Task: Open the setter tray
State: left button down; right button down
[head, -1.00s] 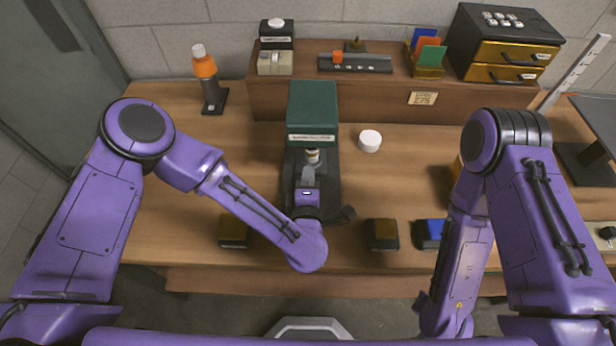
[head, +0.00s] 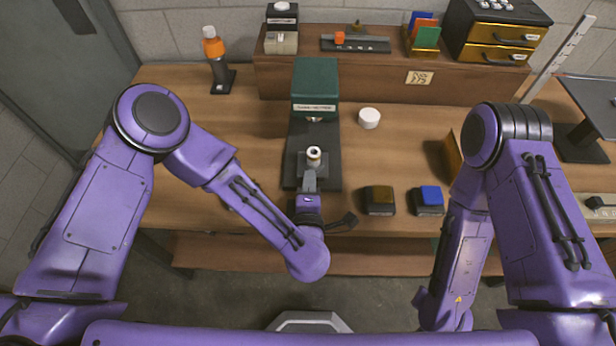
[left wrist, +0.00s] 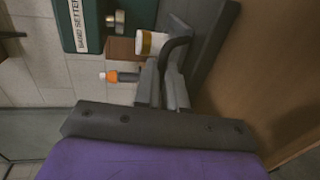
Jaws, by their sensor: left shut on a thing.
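The band setter (head: 315,82) is a green block over a black base (head: 296,150); its labelled green body also shows in the left wrist view (left wrist: 82,25). My right gripper is hidden or out of view.
A white round cap (head: 369,118) lies right of the setter. Two dark blocks, one brown-topped (head: 379,199) and one blue-topped (head: 427,198), sit near the front edge. An orange-topped bottle (head: 216,58) stands at the back left. A raised shelf (head: 390,84) runs behind.

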pick_arm(q)
jog(key=shift+d+r, duration=0.1)
jog(key=shift+r, duration=0.15)
jog(key=shift+w+f, duration=0.25)
jog(key=shift+w, duration=0.3)
jog(key=c, duration=1.3)
grip_release()
jog(key=shift+o, duration=0.5)
jog(key=shift+s+r, duration=0.1)
jog(key=shift+s, duration=0.15)
jog(key=p+v, duration=0.3)
jog(key=v, duration=0.7)
jog(key=shift+s, duration=0.25)
